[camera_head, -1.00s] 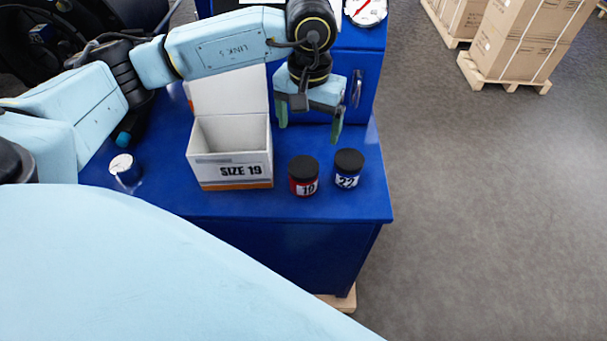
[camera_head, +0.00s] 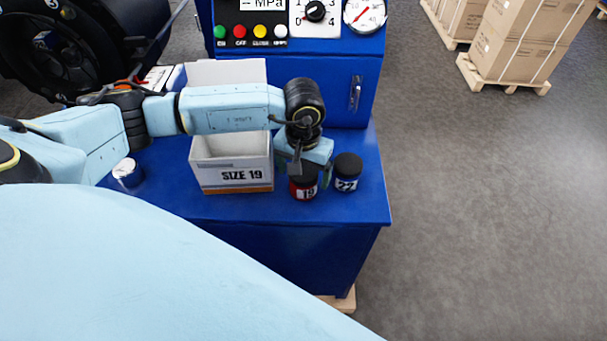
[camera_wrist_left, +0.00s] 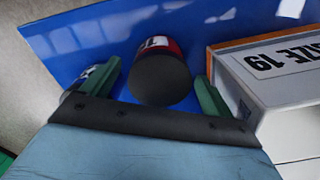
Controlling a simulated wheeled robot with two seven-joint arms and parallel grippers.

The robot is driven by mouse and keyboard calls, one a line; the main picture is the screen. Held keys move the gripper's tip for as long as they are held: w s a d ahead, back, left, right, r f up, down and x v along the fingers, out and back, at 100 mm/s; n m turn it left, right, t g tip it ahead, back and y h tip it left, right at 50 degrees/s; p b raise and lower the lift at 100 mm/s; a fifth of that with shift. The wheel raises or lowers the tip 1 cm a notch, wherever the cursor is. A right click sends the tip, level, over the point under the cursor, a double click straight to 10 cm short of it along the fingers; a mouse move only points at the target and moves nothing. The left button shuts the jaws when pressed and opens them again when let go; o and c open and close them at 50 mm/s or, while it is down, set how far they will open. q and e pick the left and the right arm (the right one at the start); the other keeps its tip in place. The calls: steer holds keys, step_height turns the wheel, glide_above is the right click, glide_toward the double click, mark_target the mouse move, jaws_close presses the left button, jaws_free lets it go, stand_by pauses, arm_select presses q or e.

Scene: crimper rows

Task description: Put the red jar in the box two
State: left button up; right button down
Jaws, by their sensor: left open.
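The red jar (camera_head: 303,187) has a black lid and a label reading 19. It stands upright on the blue bench, just right of the open white box (camera_head: 232,178) marked SIZE 19. My left gripper (camera_head: 307,175) is open and down over the red jar, hiding part of its lid. In the left wrist view, the red jar (camera_wrist_left: 160,72) sits between the two green fingers (camera_wrist_left: 155,90), with a gap on each side. No label reading box two shows. My right gripper is not in view.
A white-lidded blue jar (camera_head: 127,172) stands left of the box. A control panel (camera_head: 297,18) rises behind. The bench's front strip (camera_head: 240,207) is clear.

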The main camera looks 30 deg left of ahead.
arm_select(q)
steer(key=shift+r, duration=0.1)
steer(key=c, duration=1.7)
